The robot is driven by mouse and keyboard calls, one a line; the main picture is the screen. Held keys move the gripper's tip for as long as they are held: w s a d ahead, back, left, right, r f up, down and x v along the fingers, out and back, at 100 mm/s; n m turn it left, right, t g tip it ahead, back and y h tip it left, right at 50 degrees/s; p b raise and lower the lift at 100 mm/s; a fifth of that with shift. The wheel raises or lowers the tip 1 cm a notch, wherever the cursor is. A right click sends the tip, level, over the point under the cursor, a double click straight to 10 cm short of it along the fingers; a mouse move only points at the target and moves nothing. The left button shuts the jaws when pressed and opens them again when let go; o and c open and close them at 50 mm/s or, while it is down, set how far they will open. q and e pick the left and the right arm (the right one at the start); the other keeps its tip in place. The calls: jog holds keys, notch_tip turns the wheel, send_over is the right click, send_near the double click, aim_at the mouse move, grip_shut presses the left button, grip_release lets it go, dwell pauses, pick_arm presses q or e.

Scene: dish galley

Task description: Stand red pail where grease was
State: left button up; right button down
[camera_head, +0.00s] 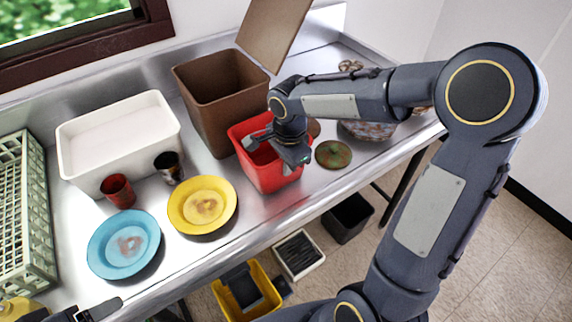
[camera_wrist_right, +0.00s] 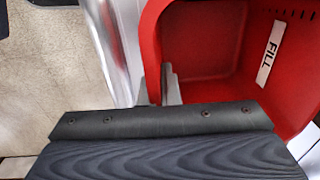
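The red pail (camera_head: 268,178) is upright by the counter's front edge, in front of a brown bin. I cannot tell whether it rests on the counter or hangs just above it. In the right wrist view the pail (camera_wrist_right: 205,50) shows its open inside and a white "FILL" label. My right gripper (camera_head: 290,155) is at the pail's rim; in the wrist view its fingers (camera_wrist_right: 163,88) are close together with the red rim between them. My left gripper (camera_head: 97,310) shows only partly at the bottom left. No thing is clearly recognisable as grease.
A brown bin (camera_head: 215,115) with a raised flap and a white tub (camera_head: 118,145) stand behind. Cups, a yellow plate (camera_head: 228,207) and a blue plate (camera_head: 105,260) lie left; a greenish disc (camera_head: 333,153) lies right. A black bin (camera_head: 348,217) and yellow container (camera_head: 262,306) are on the floor.

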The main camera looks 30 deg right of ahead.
jog(key=shift+f, duration=0.25)
jog(key=shift+f, duration=0.15)
jog(key=c, duration=1.7)
grip_release()
notch_tip(320, 180, up, 12)
jog(key=s, duration=0.1)
jog(key=shift+s+a+f+n+t+y, duration=0.3)
jog(key=shift+s+f+n+t+y, duration=0.4)
jog(key=shift+s+n, duration=2.1)
jog(key=shift+s+a+f+n+t+y, duration=0.45)
jog(key=shift+s+f+n+t, duration=0.5)
jog(key=shift+s+n, duration=1.8)
jog(key=shift+s+a+f+n+t+y, duration=0.2)
jog(key=shift+s+f+n+t+y, duration=0.6)
jog(key=shift+s+n, duration=2)
